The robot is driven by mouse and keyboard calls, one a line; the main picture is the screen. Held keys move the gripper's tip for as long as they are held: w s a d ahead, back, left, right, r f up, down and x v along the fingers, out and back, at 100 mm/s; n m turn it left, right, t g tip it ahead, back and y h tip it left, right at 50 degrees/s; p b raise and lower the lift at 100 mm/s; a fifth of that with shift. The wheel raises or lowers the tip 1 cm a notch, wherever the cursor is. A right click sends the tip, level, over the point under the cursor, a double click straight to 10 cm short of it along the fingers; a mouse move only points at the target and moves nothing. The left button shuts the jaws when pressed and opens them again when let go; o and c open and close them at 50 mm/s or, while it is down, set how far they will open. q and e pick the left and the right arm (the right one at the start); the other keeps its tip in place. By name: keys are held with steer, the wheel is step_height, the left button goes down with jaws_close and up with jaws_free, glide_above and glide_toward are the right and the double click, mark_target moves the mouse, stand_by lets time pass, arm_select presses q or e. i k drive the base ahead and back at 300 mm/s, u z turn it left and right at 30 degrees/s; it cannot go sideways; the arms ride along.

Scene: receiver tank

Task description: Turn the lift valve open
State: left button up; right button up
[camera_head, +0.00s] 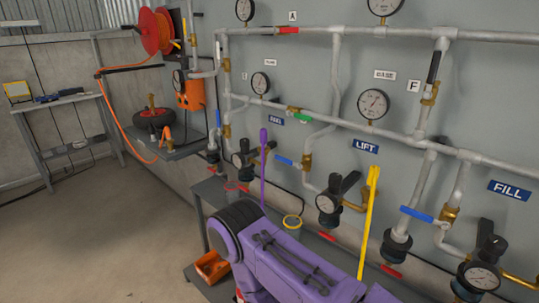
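The blue "LIFT" sign (365,147) is on the grey wall right of centre. Left of it, a brass valve (307,161) sits on a near-vertical grey pipe. Its blue lever (284,160) points left, across the pipe. This looks like the lift valve. Below it, a dial gauge with black and brass fittings (327,203) stands low on the wall. Neither of my grippers is in view, and nothing is seen touching the blue lever.
A similar blue lever (416,213) lies across its pipe near the "FILL" sign (512,190). A green lever (299,118) is above the lift lever. Upright purple (263,150) and yellow (369,220) rods stand before the wall. Open floor (100,240) is at left.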

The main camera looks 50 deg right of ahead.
mark_target(299, 166)
steer(key=u, duration=0.05)
steer(key=i, duration=3.4)
steer(key=z, duration=4.5)
